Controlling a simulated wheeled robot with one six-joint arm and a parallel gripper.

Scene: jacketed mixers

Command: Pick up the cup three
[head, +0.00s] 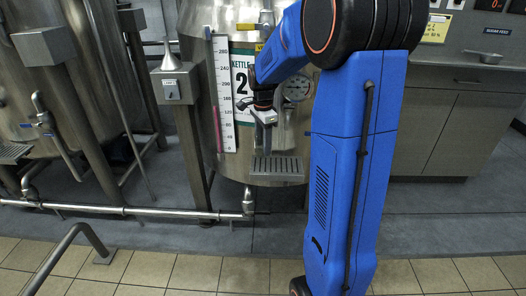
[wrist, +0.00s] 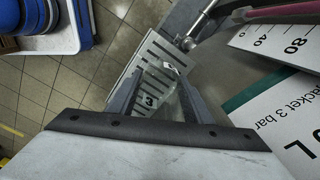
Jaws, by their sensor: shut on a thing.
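Cup three (wrist: 163,103) is a small, clear vessel with a "3" mark, seen between the two dark fingers of my gripper (wrist: 160,88) in the wrist view. The fingers are shut on its sides. Beyond it in that view lies a slotted drip tray (wrist: 148,50). In the head view my gripper (head: 264,116) is in front of kettle 2, above the slotted drip tray (head: 277,166). The cup is too small to make out clearly there. Whether any of it touches the tray cannot be told.
The steel kettle (head: 203,20) carries a level scale (head: 224,95) and a round dial gauge (head: 297,88). Another steel vessel (head: 60,90) stands at left. A low pipe (head: 110,209) runs along the front. A counter (head: 465,120) with a metal scoop (head: 484,56) is at right.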

